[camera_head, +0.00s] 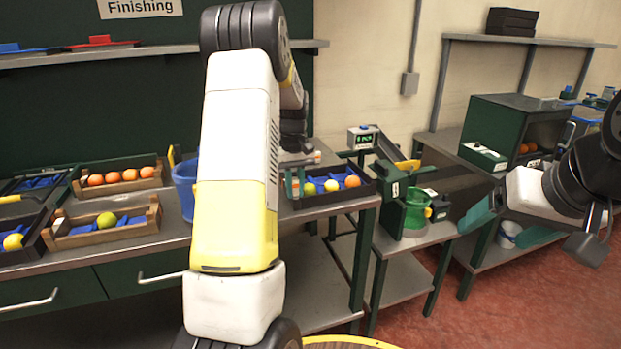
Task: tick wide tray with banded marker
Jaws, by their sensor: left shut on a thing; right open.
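My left arm crosses the middle of the view. Its gripper (297,178) is small, partly hidden by the arm, and shut over the dark tray on the right of the bench. A pale piece with a reddish band (301,158) shows at the gripper; I cannot tell whether it is the banded marker. That dark tray (335,202) has blue dividers, two yellow fruits and an orange. No label shows which tray is the wide one. Other candidates are a rear wooden tray (118,190) with several oranges and a front wooden tray (72,243) with a green fruit. My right gripper (508,226) is open, at the right.
A blue bin (184,205) stands beside the wooden trays. A black tray (30,252) with a yellow fruit is at far left. A green cup (415,213) stands on the side stand, near a small display (363,138). A green cabinet (500,122) stands at back right.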

